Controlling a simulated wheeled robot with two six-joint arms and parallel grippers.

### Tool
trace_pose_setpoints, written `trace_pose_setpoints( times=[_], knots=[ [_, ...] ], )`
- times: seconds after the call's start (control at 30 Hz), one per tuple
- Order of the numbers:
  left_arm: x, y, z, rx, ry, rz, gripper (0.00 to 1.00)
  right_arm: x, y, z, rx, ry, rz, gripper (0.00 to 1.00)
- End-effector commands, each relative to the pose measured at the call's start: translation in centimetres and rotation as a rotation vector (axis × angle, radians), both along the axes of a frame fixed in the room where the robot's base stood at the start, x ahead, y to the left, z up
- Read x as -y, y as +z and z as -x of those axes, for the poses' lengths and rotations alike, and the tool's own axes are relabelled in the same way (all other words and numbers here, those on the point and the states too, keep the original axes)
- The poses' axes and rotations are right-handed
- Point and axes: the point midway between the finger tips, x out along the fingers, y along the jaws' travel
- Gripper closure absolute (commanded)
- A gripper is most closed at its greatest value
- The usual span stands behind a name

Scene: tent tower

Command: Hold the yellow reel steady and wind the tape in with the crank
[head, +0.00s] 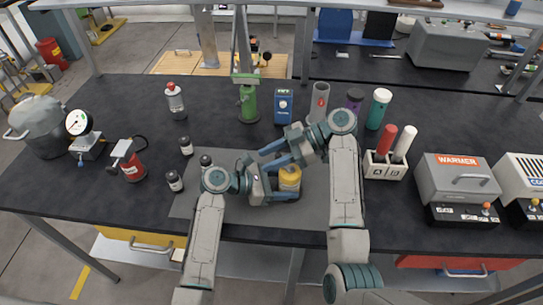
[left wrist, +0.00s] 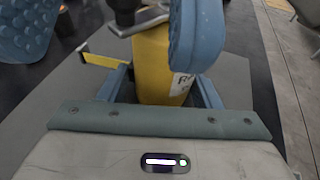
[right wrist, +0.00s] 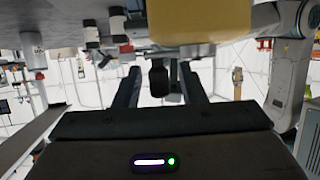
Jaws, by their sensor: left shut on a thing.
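The yellow reel (head: 290,178) stands on the grey mat in the head view. My left gripper (head: 270,189) is shut on its body from the left; the left wrist view shows the reel (left wrist: 160,68) between the fingers. A short strip of yellow tape (left wrist: 101,60) sticks out to the left. A dark crank (left wrist: 136,20) sits on top of the reel. My right gripper (head: 272,154) is above the reel, its fingers apart. In the right wrist view a dark knob (right wrist: 159,78) shows between the open fingers, with gaps on both sides.
A grey mat (head: 215,170) lies under the reel. Small dark bottles (head: 175,181) stand left of it. A green stand (head: 248,103), a blue box (head: 283,106) and several bottles stand behind. A holder (head: 384,167) with red and white sticks is to the right.

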Motion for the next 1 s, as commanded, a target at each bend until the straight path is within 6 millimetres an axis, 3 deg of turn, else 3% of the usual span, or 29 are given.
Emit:
trace_pose_setpoints(
  times=[0.07, 0.23, 0.27, 0.87, 0.9, 1.0],
  knots=[
    [-0.01, -0.06, 0.02, -0.001, 0.0, -0.001, 0.8, 0.01, -0.01, 0.0, 0.0, 0.0, 0.0, 0.65],
    [-0.01, -0.06, 0.02, -0.001, 0.0, -0.001, 0.8, 0.02, 0.0, -0.01, 0.0, 0.0, 0.0, 0.99],
    [0.0, -0.06, 0.02, -0.001, -0.001, -0.001, 0.8, 0.02, 0.0, -0.01, 0.0, 0.0, 0.0, 1.0],
    [0.0, -0.06, 0.02, -0.001, 0.0, -0.001, 0.8, 0.26, -0.01, -0.67, 0.0, -0.138, 0.0, 1.0],
    [-0.01, -0.06, 0.02, -0.001, 0.0, -0.001, 0.8, 0.25, 0.0, -0.67, 0.0, -0.138, 0.0, 0.8],
    [-0.01, -0.05, 0.01, -0.001, 0.0, -0.001, 0.8, 0.25, 0.0, -0.67, 0.0, -0.138, 0.0, 0.63]
  ],
)
